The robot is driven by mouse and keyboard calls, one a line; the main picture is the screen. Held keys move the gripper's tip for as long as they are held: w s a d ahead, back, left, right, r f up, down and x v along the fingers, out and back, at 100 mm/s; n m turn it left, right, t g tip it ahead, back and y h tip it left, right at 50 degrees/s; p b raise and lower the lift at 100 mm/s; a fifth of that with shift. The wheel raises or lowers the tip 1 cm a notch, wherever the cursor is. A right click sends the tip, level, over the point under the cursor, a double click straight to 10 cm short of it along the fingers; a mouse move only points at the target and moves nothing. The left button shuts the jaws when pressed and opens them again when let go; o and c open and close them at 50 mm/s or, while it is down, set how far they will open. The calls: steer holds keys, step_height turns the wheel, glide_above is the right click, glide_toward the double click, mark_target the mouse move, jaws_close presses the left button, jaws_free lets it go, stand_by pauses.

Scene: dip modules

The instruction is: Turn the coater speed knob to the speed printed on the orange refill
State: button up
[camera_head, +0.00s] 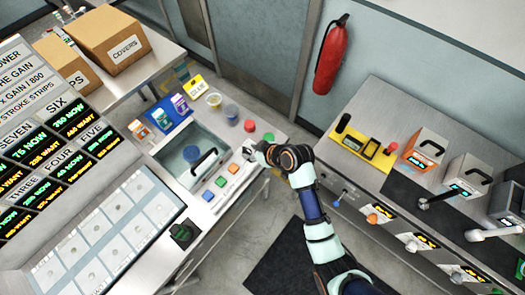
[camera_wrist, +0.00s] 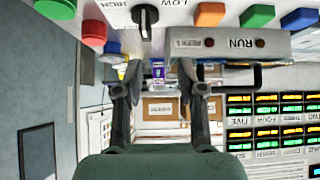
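The black speed knob (camera_wrist: 145,18) sits between the printed words LOW and HIGH on a white panel at the top of the wrist view. Its white pointer line points roughly down in that picture. My gripper (camera_wrist: 161,90) is open, with its fingers apart and nothing held between them. It is below the knob in the wrist view, not around it. In the head view my gripper (camera_head: 256,152) is at the front right of the coater, hiding most of the knob area. The orange refill (camera_head: 161,118) stands on a blue holder behind the coater; its print is too small to read.
Orange (camera_head: 221,181), green (camera_head: 208,195) and other buttons line the coater's front. Red (camera_head: 250,126) and green (camera_head: 269,137) round caps lie close to my gripper. A handled clear lid (camera_head: 196,160) covers the coater well. A second bench (camera_head: 395,130) stands right, across open floor.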

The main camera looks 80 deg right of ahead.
mark_target(247, 150)
steer(key=shift+s+d+f, duration=0.6)
steer(key=shift+s+d, duration=0.05)
steer(key=shift+s, duration=0.25)
steer(key=x, duration=0.8)
steer(key=shift+r+b, duration=0.15)
steer(key=shift+b, duration=0.25)
jaws_close()
